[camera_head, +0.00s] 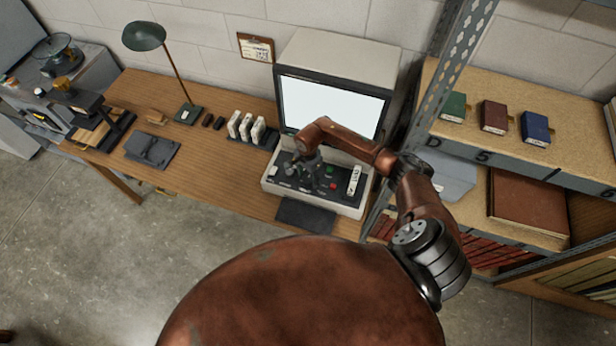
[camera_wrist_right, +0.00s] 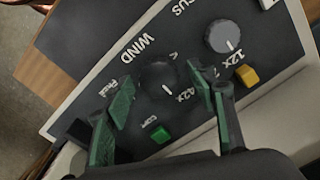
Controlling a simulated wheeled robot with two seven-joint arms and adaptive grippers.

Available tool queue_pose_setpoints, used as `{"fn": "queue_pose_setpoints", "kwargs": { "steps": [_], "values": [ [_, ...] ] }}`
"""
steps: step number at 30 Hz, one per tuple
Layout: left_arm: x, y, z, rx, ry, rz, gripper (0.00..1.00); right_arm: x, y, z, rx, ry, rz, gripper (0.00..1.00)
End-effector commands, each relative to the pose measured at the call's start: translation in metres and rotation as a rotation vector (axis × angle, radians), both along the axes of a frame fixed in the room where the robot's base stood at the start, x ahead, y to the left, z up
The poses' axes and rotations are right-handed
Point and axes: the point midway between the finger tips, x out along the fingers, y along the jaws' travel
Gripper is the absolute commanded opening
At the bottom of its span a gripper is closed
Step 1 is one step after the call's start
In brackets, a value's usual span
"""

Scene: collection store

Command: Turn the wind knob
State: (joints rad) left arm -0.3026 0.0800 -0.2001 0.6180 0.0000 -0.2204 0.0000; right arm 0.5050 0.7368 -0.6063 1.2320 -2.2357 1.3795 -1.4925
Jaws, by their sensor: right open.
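The wind knob (camera_wrist_right: 158,79) is a round black knob on the dark control panel (camera_wrist_right: 85,62), beside the white word WIND. In the right wrist view it lies between the tips of my right gripper (camera_wrist_right: 162,92), whose green-padded fingers are spread apart on either side. I cannot tell whether either finger touches it. In the head view my right gripper (camera_head: 308,172) is over the panel of the reader (camera_head: 345,50), below its lit screen (camera_head: 330,104), and hides the knob there. My left gripper is not in view.
A grey focus knob (camera_wrist_right: 224,37), a yellow button (camera_wrist_right: 247,76) and a green button (camera_wrist_right: 160,135) sit near the wind knob. White boxes (camera_head: 246,127) stand left of the reader. A metal shelf (camera_head: 500,145) stands close on the right. The floor in front is clear.

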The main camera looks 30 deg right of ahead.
Motion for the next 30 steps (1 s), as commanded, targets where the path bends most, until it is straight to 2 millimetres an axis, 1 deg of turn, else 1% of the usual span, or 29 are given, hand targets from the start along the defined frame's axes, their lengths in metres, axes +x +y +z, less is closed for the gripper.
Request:
{"fn": "queue_pose_setpoints", "kwargs": {
  "steps": [5, 23, 24, 30],
  "values": [
    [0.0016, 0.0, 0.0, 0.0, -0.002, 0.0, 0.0, -0.0005, -0.0006, -0.0002, 0.0, 0.0, -0.001, 0.52],
    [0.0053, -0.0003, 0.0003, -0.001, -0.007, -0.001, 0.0, -0.0007, -0.0009, 0.0001, 0.0, 0.0, -0.002, 0.11],
    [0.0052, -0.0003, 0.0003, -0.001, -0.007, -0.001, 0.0, -0.0007, -0.0009, 0.0001, 0.0, 0.0, -0.002, 0.1],
    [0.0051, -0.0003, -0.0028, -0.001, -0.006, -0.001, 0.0, -0.0005, -0.0013, -0.0005, -0.001, 0.0, -0.019, 0.1]
  ]
}}
